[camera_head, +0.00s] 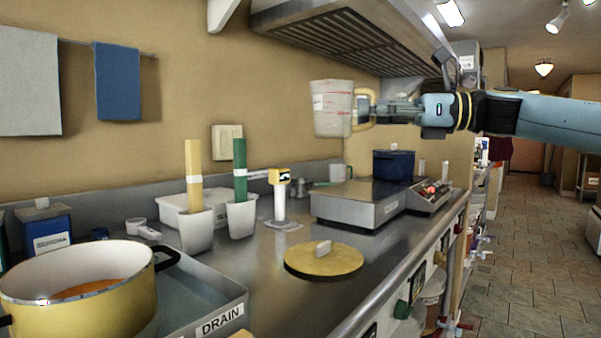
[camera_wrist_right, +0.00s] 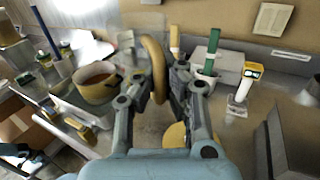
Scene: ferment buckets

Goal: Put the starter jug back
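The starter jug (camera_head: 332,108) is a whitish measuring jug with red markings and a yellow handle (camera_head: 364,110). It is upright in the air, well above the counter, in front of the back wall. My right gripper (camera_head: 372,111) comes in from the right and is shut on the handle. In the right wrist view the yellow handle (camera_wrist_right: 155,66) passes between the fingers of my right gripper (camera_wrist_right: 158,82). The jug's body is faint and blurred there. My left gripper is in neither view.
A steel counter (camera_head: 275,268) carries a yellow pot (camera_head: 118,297) in a drain tray, a round yellow lid (camera_head: 324,261), two white containers holding yellow and green strips, and a flat steel appliance (camera_head: 355,207). A blue pot (camera_head: 394,166) stands behind it. A hood (camera_head: 330,35) hangs above.

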